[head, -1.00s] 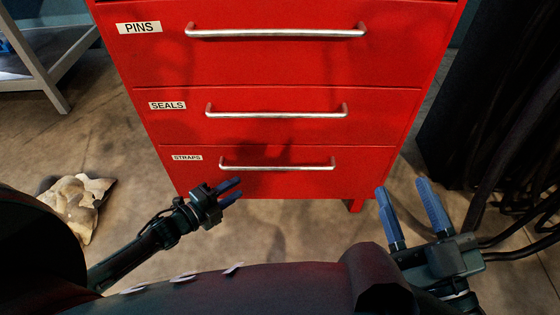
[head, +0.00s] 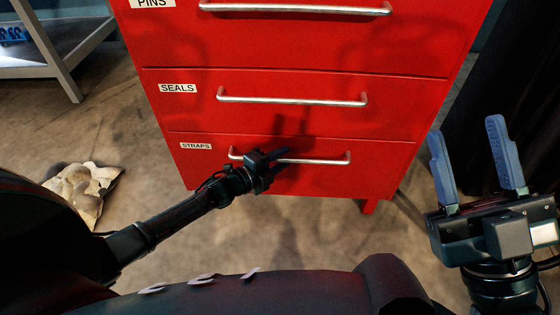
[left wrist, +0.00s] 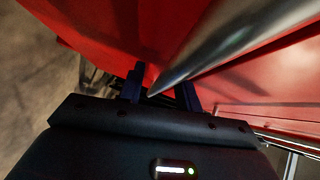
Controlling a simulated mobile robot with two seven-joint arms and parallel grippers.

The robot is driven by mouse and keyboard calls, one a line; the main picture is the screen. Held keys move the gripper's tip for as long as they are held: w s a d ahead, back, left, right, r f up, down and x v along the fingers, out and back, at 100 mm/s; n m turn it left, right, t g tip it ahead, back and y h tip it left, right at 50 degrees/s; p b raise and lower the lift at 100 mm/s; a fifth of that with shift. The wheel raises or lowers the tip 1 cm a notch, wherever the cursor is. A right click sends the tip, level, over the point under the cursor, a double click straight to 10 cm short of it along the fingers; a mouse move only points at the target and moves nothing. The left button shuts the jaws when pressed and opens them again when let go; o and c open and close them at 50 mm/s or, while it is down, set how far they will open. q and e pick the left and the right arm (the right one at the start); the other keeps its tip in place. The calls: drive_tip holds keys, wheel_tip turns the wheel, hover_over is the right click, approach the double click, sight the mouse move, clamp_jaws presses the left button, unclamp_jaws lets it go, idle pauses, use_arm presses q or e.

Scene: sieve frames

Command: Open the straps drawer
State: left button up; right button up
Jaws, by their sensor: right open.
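The straps drawer (head: 330,183) is the lowest drawer of a red cabinet, and its front is flush with the cabinet. Its label (head: 196,146) is at the upper left. A silver bar handle (head: 325,161) runs across it. My left gripper (head: 280,161) is at the left part of this handle and partly hides it. In the left wrist view the bar (left wrist: 215,45) runs down to the space between the fingers of the left gripper (left wrist: 161,90). These fingers stand apart, with a gap beside the bar. My right gripper (head: 467,127) is open and empty, right of the cabinet.
The seals drawer (head: 400,115) and the pins drawer (head: 420,45) are above, both shut, each with a bar handle. A crumpled tan bundle (head: 85,190) lies on the floor at left. A grey rack (head: 50,55) stands at back left. The floor before the cabinet is clear.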

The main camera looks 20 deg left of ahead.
use_arm(q)
drive_tip(key=shift+c, duration=0.5)
clamp_jaws()
